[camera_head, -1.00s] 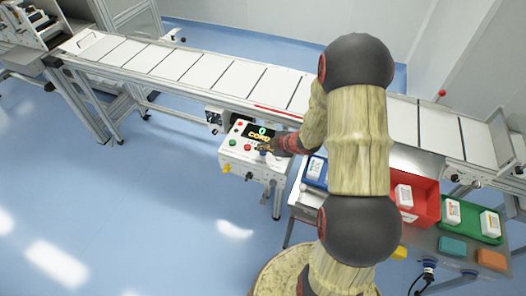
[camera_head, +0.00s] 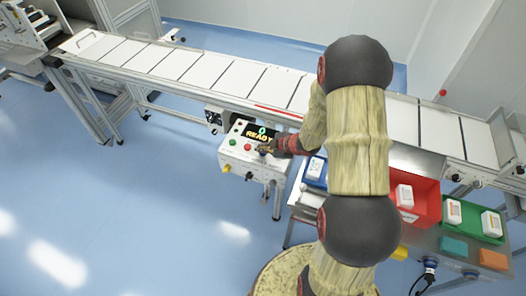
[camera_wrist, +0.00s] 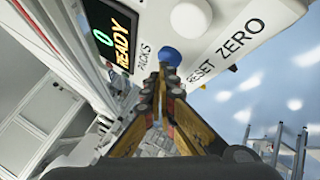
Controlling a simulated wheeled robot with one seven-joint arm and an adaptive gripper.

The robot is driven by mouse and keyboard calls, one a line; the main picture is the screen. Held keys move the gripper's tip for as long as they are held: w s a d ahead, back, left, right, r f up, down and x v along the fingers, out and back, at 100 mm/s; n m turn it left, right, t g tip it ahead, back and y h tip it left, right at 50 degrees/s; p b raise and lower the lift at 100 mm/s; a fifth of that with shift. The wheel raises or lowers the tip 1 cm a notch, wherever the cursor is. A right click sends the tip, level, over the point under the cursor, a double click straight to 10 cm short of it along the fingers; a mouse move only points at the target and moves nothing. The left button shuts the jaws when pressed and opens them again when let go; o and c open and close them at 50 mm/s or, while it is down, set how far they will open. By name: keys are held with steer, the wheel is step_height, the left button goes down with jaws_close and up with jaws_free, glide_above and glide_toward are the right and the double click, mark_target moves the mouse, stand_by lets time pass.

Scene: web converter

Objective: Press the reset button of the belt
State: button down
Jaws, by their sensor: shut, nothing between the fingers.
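The belt's control box (camera_head: 238,158) is white, with a lit display and several buttons, and hangs at the front of the belt (camera_head: 178,65). In the wrist view, a round blue button (camera_wrist: 170,56) sits on the white panel beside the printed words "RESET ZERO". My gripper (camera_wrist: 165,72) is shut and empty, its fingertips at the lower edge of the blue button; I cannot tell whether they touch it. The display (camera_wrist: 108,40) reads "0" and "READY". In the head view, my gripper (camera_head: 262,149) is over the right part of the box and hides buttons there.
A green button (camera_head: 232,142) and a red button (camera_head: 247,147) are left of my gripper. A table at right holds a blue bin (camera_head: 315,170), a red bin (camera_head: 428,205) and a green tray (camera_head: 468,222) with white packs. Floor at left is clear.

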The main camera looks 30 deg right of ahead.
stand_by(0.5)
steer(key=shift+r+p, duration=0.95)
steer(key=shift+p, duration=0.1)
step_height(320, 180, up, 5)
steer(key=p, duration=0.4)
steer(key=shift+p, duration=0.4)
